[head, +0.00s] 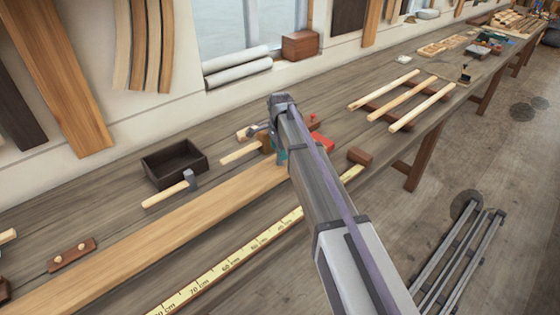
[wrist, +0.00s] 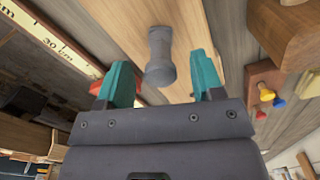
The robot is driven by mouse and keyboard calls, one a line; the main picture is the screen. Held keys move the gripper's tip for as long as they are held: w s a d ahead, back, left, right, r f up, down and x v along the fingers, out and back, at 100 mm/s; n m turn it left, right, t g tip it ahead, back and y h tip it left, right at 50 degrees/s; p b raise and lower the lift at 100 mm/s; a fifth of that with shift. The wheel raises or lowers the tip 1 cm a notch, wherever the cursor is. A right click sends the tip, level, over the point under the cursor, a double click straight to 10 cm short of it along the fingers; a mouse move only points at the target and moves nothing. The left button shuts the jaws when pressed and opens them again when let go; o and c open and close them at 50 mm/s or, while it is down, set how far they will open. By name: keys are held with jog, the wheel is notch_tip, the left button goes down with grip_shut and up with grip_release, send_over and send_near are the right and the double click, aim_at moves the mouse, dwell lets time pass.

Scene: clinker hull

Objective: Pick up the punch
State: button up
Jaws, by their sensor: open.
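The punch (wrist: 160,55) appears to be the dark grey, round-bodied metal piece with a wider near end in the wrist view. It shows against a light wooden plank (wrist: 190,20). My gripper (wrist: 162,76) is open, with one teal finger to each side of the punch and a visible gap on both sides. I cannot tell how far the punch lies beyond the fingertips. In the head view my gripper (head: 280,155) is low over the bench by the plank's far end, and my arm hides the punch.
A wooden block with coloured pegs (wrist: 265,92) is close on the right in the wrist view. A yellow measuring rule (head: 232,262) runs along the bench front. A dark open box (head: 174,163) and a hammer (head: 170,190) lie left. Pale rods (head: 400,98) lie farther right.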

notch_tip(320, 180, down, 4)
jog(key=b, duration=0.2)
jog(key=shift+f+b, duration=0.1)
jog(key=shift+b, duration=0.2)
jog(key=shift+r, duration=0.25)
jog(key=shift+c, duration=0.2)
jog(key=c, duration=1)
